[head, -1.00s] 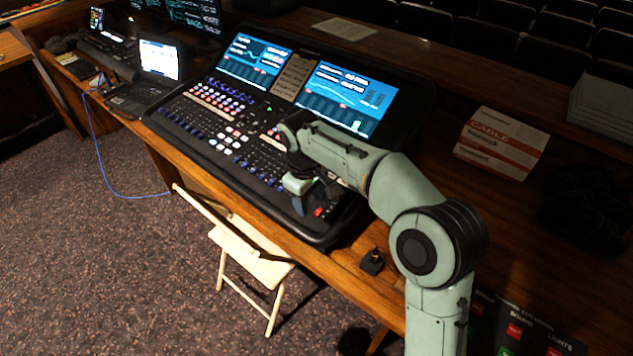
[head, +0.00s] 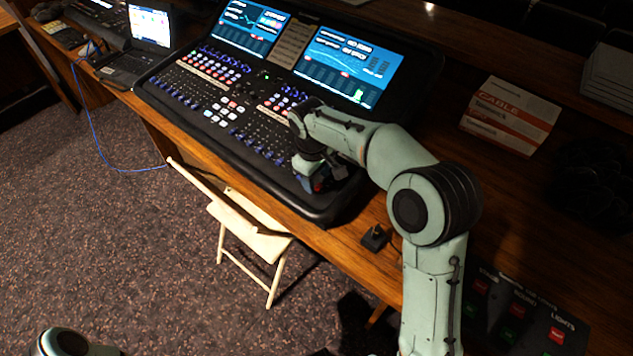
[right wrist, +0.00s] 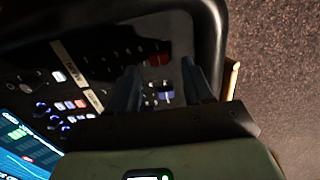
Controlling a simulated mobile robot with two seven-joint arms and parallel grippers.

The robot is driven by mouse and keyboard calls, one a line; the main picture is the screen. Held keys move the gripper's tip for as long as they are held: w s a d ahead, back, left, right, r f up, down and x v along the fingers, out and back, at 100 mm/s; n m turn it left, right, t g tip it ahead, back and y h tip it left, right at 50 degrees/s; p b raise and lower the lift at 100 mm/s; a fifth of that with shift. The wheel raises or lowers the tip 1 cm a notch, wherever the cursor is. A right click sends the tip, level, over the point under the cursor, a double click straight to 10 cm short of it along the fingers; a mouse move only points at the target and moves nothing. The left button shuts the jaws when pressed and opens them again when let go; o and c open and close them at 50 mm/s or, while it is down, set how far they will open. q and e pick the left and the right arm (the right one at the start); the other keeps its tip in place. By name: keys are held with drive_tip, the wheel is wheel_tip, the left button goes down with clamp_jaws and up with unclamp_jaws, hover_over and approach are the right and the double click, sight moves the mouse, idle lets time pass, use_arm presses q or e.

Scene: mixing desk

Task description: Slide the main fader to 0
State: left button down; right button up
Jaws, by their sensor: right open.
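The mixing desk (head: 250,170) has rows of faders and two lit screens. My right gripper (head: 310,183) is at its near right end, low over the panel. In the right wrist view the gripper (right wrist: 162,75) is open, with its two bluish fingers apart over the panel. A small dark blue and white control (right wrist: 165,97) shows between the fingers; I cannot tell if it is the main fader or if a finger touches it. A red control (right wrist: 158,59) shows just beyond it. Fader markings are too small to read. My left gripper is out of view.
A laptop (head: 148,45) stands left of the desk. A small black object (head: 375,237) lies on the wood near my right arm. A cable box (head: 510,115) and a switch panel (head: 520,310) are on the right. A folding chair (head: 245,235) stands in front.

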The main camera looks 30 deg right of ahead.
drive_tip(key=shift+w+d+f, duration=0.1)
drive_tip(key=shift+d+f, duration=0.05)
drive_tip(key=shift+f, duration=0.9)
